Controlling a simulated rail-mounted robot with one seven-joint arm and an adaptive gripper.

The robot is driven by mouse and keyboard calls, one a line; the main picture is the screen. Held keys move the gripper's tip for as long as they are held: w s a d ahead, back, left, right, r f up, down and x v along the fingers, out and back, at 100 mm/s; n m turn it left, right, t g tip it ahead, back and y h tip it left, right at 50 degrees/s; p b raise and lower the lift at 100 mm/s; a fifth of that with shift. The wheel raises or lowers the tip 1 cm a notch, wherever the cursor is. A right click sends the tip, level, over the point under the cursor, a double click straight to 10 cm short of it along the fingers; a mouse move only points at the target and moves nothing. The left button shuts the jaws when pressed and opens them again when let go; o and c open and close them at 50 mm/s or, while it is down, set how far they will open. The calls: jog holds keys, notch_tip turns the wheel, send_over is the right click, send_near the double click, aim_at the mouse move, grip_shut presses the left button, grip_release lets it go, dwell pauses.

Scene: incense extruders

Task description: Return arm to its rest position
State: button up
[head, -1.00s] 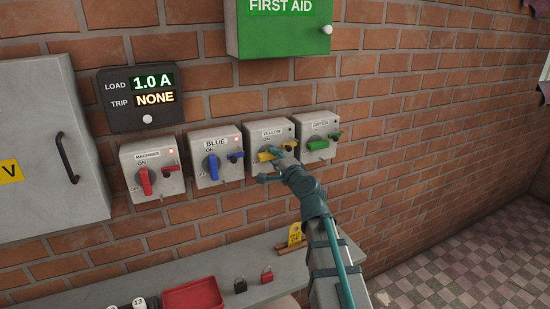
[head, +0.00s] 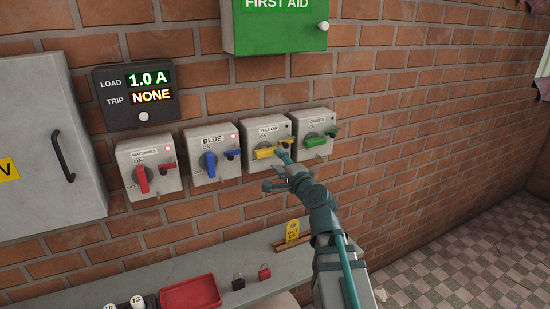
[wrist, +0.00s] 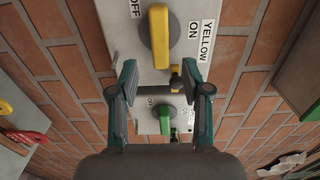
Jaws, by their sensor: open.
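My gripper (head: 276,169) is open and empty in front of the yellow switch box (head: 285,163). In the wrist view its two fingers (wrist: 159,78) stand apart, with nothing between them but the box behind. The yellow handle (head: 264,153) lies roughly sideways in the head view. In the wrist view the yellow handle (wrist: 158,36) is beyond the fingertips, apparently clear of them. One fingertip covers part of the box's right side in the head view.
Boxes labelled machines (head: 163,191), blue (head: 227,174) and green (head: 315,152) flank it on the brick wall. Below, a shelf (head: 213,272) holds a red tray (head: 190,296), two padlocks and a yellow tag (head: 292,230). Open floor (head: 470,255) lies right.

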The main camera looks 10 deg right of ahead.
jog(key=shift+v, duration=0.75)
